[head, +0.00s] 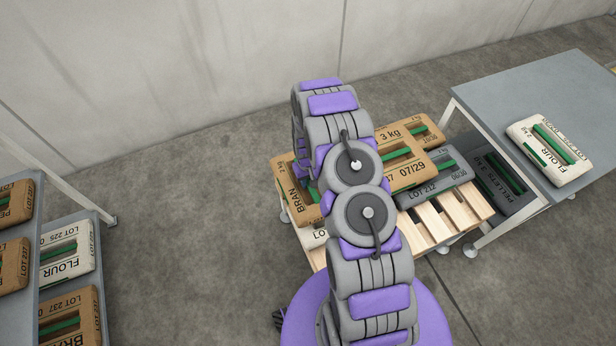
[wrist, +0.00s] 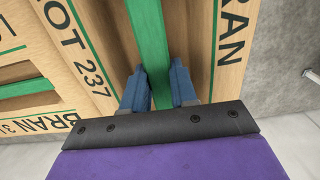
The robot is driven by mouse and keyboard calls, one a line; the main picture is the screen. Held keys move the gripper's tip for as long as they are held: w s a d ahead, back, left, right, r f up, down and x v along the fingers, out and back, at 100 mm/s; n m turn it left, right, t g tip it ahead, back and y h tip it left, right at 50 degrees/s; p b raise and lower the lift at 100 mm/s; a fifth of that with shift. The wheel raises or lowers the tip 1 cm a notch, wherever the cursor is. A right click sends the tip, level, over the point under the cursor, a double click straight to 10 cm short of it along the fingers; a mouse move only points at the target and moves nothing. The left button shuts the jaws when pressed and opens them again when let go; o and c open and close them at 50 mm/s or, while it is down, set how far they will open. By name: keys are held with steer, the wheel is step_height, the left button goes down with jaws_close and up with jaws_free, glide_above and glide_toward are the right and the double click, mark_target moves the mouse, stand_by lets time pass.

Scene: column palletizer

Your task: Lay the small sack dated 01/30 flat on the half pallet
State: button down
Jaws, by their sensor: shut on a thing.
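My gripper (wrist: 160,90) is shut on the green strap (wrist: 148,45) of a brown sack marked BRAN and LOT 237 (wrist: 200,45). In the head view my arm hides the gripper and much of this BRAN sack (head: 290,195). No date on it is readable. The wooden half pallet (head: 436,222) shows bare slats at its near right. A brown 3 kg sack dated 07/29 (head: 412,176) and a grey sack marked LOT 212 (head: 436,192) lie on the stack. A smaller brown sack (head: 432,131) lies behind; its date is too small to read surely.
A grey table (head: 545,95) at right carries a white flour sack (head: 530,162); a dark pellets sack (head: 490,175) lies below it. A shelf at left holds brown sacks (head: 14,205) and a white flour sack (head: 80,262). Floor between shelf and pallet is clear.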

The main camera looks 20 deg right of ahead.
mark_target(308, 182)
steer(key=shift+a+f, duration=0.2)
steer(key=shift+f, duration=0.5)
steer(key=shift+w+f+b, duration=0.1)
steer(key=shift+f+b, duration=0.25)
steer(key=shift+f, duration=0.55)
steer(key=shift+d+f, duration=0.2)
steer(key=shift+f, duration=0.15)
steer(key=shift+a+f, duration=0.1)
steer(key=shift+f, duration=0.5)
steer(key=c, duration=0.9)
jaws_free()
